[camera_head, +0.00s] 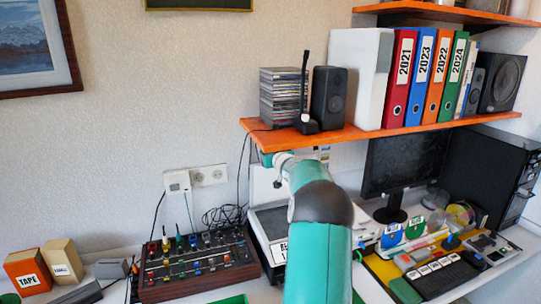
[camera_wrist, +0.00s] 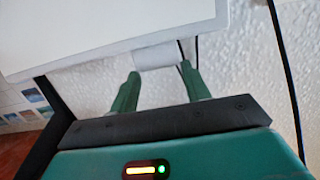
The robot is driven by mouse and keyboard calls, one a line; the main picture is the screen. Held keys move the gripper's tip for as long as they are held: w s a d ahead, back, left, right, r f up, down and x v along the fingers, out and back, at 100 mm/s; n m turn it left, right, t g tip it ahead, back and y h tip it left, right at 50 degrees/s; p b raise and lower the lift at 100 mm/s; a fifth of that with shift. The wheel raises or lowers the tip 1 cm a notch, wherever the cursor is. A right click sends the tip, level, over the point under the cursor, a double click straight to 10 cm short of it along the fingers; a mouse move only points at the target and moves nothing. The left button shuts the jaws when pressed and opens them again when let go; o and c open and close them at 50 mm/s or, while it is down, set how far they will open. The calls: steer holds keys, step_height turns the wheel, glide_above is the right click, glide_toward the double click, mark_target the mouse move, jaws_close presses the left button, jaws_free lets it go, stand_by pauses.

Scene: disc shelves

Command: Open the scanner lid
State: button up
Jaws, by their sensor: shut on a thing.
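The scanner (camera_head: 271,218) stands on the desk in the head view, with a dark bed and a labelled front partly behind my arm. Its white lid (camera_head: 262,186) is raised at the back, standing steeply up against the wall. In the wrist view the lid (camera_wrist: 110,30) fills the upper left, with a small pale tab (camera_wrist: 157,55) at its edge. My gripper (camera_wrist: 159,72) has its two green fingers on either side of this tab and is shut on it. In the head view my arm hides most of the gripper and the scanner's right part.
An orange shelf (camera_head: 350,135) with speakers and binders hangs just above my wrist. A mixer (camera_head: 196,262) stands left of the scanner. A monitor (camera_head: 405,165) and a tray of small items (camera_head: 425,262) are to the right. Loose cables (camera_head: 225,215) lie behind the mixer.

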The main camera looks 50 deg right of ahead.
steer(key=shift+r, duration=0.55)
steer(key=o, duration=1.4)
steer(key=shift+s+a, duration=0.15)
steer(key=v, duration=1.3)
steer(key=shift+s+f, duration=0.25)
steer(key=shift+f, duration=0.1)
steer(key=shift+s+a, duration=0.1)
